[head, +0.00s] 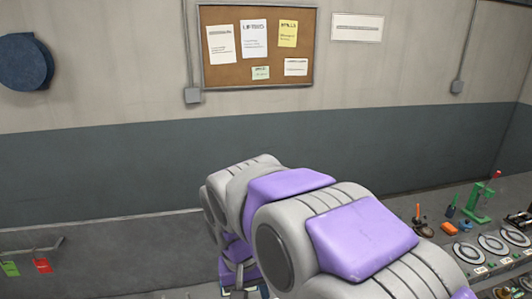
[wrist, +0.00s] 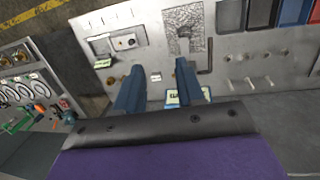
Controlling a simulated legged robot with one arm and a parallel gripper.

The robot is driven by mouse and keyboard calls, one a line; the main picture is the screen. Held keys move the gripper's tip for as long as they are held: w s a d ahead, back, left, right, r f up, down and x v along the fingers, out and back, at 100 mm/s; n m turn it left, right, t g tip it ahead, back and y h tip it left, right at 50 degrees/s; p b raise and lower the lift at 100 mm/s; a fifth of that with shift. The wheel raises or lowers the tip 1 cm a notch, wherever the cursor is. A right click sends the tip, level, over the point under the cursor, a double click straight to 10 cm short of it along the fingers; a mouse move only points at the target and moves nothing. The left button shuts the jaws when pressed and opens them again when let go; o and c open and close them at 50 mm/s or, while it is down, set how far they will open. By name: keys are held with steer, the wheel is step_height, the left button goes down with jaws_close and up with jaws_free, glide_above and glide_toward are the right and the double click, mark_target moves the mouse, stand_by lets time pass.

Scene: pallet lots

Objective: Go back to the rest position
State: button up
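My gripper (wrist: 158,88) shows in the wrist view as two dark blue fingers set apart, with a clear gap between them and nothing held. Beyond the fingers is a grey panel or bench surface (wrist: 235,75) with small fittings on it. A small card with a yellow-green part (wrist: 188,96) shows by the right finger, partly hidden. In the head view my grey and purple arm reaches forward over the middle and hides its own gripper end.
A grey bench with round dials (head: 490,243) and a green stand (head: 480,203) is at the right. Red (head: 43,265) and green (head: 11,269) tags hang at the lower left. A cork board (head: 258,47) is on the wall. Coloured bins (wrist: 260,12) show in the wrist view.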

steer(key=s+d+f+m+y+b, duration=0.1)
steer(key=s+d+f, duration=0.2)
steer(key=s+d, duration=0.5)
steer(key=s+d+f+m+g+b, duration=0.1)
steer(key=s+d+f, duration=0.2)
steer(key=s+d, duration=0.6)
steer(key=s, duration=0.5)
steer(key=shift+s+d+y, duration=0.15)
steer(key=shift+y, duration=0.25)
